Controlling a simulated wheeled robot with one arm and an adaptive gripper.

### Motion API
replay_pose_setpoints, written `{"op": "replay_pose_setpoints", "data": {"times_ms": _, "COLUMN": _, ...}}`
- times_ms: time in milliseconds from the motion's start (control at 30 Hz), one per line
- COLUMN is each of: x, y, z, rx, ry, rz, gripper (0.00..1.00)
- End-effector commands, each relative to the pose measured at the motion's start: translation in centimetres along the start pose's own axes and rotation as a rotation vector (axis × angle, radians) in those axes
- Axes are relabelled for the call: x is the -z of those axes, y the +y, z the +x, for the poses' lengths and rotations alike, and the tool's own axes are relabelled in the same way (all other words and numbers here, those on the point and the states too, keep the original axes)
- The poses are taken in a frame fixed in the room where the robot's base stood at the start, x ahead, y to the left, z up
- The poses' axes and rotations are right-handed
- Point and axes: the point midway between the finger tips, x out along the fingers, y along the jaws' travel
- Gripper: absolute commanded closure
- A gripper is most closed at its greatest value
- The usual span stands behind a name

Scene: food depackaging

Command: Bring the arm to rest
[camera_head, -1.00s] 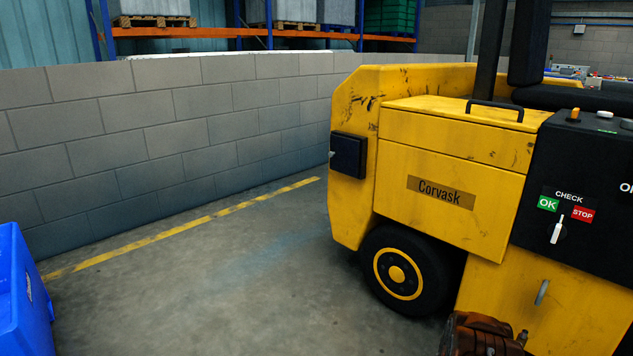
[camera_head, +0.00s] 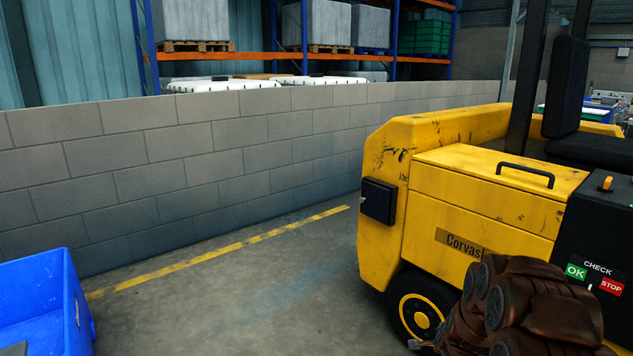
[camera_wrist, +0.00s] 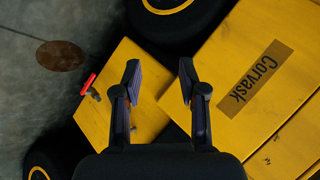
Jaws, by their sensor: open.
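My gripper (camera_wrist: 160,80) is open in the wrist view, its two dark fingers apart with nothing between them. Below and beyond it is the yellow vehicle (camera_wrist: 230,50) with its dark Corvask label. In the head view my brown arm (camera_head: 530,310) is raised at the lower right, in front of the yellow vehicle (camera_head: 480,200). It covers part of the Corvask label and most of the switch below the CHECK sign. I cannot make out the gripper's fingers clearly in the head view.
A blue bin (camera_head: 75,318) stands at the lower left. A grey block wall (camera_head: 200,165) runs behind, with pallet racks above it. A yellow line (camera_head: 220,252) crosses the open concrete floor (camera_head: 230,310). A red handle (camera_wrist: 88,84) sticks out beside the vehicle in the wrist view.

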Motion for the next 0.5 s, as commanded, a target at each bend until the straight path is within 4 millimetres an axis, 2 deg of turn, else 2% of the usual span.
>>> {"op": "replay_pose_setpoints", "data": {"times_ms": 33, "x": -0.3, "y": -1.8, "z": -2.4, "rx": -0.008, "ry": -0.028, "rz": -0.037, "gripper": 0.58}}
{"op": "replay_pose_setpoints", "data": {"times_ms": 133, "x": -1.6, "y": -3.4, "z": -5.9, "rx": -0.041, "ry": -0.090, "rz": -0.122, "gripper": 0.58}}
{"op": "replay_pose_setpoints", "data": {"times_ms": 300, "x": -3.4, "y": -5.2, "z": -12.3, "rx": -0.096, "ry": -0.196, "rz": -0.273, "gripper": 0.58}}
{"op": "replay_pose_setpoints", "data": {"times_ms": 500, "x": -5.0, "y": -6.3, "z": -20.4, "rx": -0.158, "ry": -0.319, "rz": -0.457, "gripper": 0.58}}
